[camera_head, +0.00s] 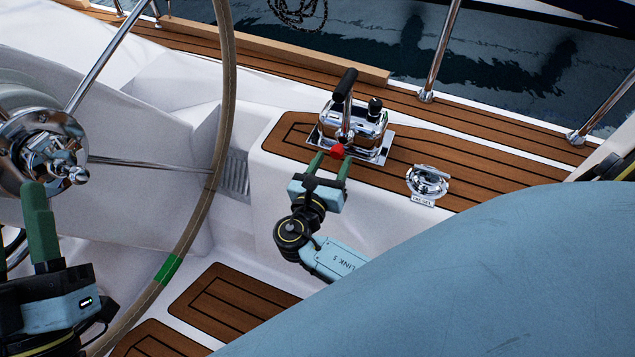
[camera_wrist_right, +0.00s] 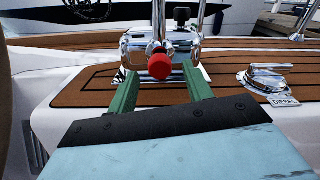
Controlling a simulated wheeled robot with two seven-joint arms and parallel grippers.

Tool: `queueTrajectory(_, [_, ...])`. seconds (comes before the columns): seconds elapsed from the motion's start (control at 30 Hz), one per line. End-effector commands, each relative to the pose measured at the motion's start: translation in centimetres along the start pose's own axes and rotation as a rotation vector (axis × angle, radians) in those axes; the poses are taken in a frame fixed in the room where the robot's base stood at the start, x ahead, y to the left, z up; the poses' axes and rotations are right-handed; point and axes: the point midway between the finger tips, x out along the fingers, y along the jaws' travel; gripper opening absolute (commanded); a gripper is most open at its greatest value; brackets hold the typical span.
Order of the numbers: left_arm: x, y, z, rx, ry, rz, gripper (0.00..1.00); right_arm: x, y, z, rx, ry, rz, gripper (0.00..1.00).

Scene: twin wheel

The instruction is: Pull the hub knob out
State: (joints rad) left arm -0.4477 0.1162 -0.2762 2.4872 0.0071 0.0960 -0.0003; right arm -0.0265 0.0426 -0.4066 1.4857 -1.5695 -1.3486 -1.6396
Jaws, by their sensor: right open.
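The red hub knob (camera_head: 337,151) sits low on the front of the chrome throttle unit (camera_head: 352,122), under its black-handled lever. It also shows in the right wrist view (camera_wrist_right: 159,66), facing me. My right gripper (camera_head: 330,162) is open, with its green fingers apart just in front of the knob. In the right wrist view the fingers stand left and right of the knob, and no contact shows. My left gripper (camera_head: 18,215) is at the lower left below the wheel hub, partly cut off by the picture edge. Its fingers look apart and empty.
The chrome diesel filler cap (camera_head: 428,181) sits on the teak deck right of the throttle unit. The steering wheel rim (camera_head: 205,200) with a green mark stands left of my right arm. Chrome stanchions (camera_head: 440,52) line the deck edge, with water beyond.

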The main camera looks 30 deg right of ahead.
Motion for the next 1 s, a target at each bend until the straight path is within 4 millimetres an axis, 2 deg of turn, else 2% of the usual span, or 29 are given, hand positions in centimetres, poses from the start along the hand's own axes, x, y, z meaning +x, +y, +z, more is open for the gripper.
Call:
queueTrajectory(0.13, [0.2,-0.2,1.2,0.002,-0.144,-0.005,0.36,-3.1,-0.1,0.3,-0.001,0.004,0.001,0.5])
queueTrajectory(0.4, [-1.4,-1.1,5.8,0.018,-0.439,-0.026,0.36,-7.1,0.0,0.1,0.0,0.004,0.001,0.5])
queueTrajectory(0.6, [-3.0,-1.7,8.2,0.024,-0.612,-0.04,0.36,-9.7,0.0,0.1,0.0,0.004,0.0,0.5])
queueTrajectory(0.8, [-4.0,-2.0,9.3,0.027,-0.697,-0.047,0.36,-11.0,0.0,0.0,0.0,0.001,0.0,0.5])
queueTrajectory(1.0, [-4.2,-2.0,9.5,0.027,-0.712,-0.049,0.36,-11.2,0.0,0.0,0.001,0.001,-0.001,0.5])
